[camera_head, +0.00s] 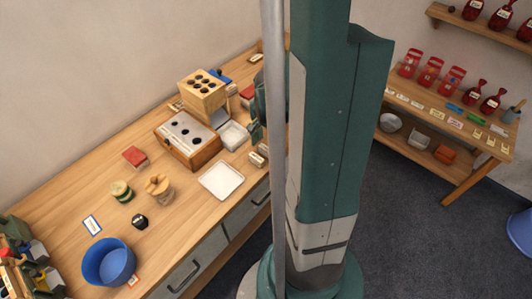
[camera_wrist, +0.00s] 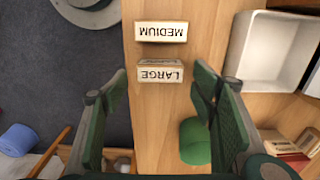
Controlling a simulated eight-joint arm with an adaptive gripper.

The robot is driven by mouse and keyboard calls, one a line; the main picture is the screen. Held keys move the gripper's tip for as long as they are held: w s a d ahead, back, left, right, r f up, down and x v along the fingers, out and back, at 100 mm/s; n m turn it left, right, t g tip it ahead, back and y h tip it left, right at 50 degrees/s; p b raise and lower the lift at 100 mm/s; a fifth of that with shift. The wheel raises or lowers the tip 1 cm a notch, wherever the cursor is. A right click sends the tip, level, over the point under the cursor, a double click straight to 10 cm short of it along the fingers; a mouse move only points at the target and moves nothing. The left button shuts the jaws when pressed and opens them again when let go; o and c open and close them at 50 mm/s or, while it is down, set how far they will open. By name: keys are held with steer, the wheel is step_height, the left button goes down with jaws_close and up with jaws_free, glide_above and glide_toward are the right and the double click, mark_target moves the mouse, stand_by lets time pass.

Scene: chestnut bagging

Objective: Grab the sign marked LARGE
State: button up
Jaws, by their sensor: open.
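The sign marked LARGE (camera_wrist: 160,76) is a small cream block on the wooden table near its edge. Its lettering appears upside down in the wrist view. My gripper (camera_wrist: 162,78) is open and empty. Its two green fingers stand to the left and right of the sign, with visible gaps on both sides. A similar sign marked MEDIUM (camera_wrist: 161,32) lies just above it in the wrist view, separated by a narrow gap. In the head view two small pale blocks show near the table's front edge, but their lettering is too small to read.
A white bin (camera_wrist: 268,48) stands right of the signs. A rounded green shape (camera_wrist: 195,142) lies below them between my fingers. In the head view a white tray (camera_head: 222,180) lies nearby, and a wooden box with holes (camera_head: 187,138) stands behind. Floor drops away left in the wrist view.

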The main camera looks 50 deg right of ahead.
steer(key=shift+f, duration=1.05)
steer(key=c, duration=0.8)
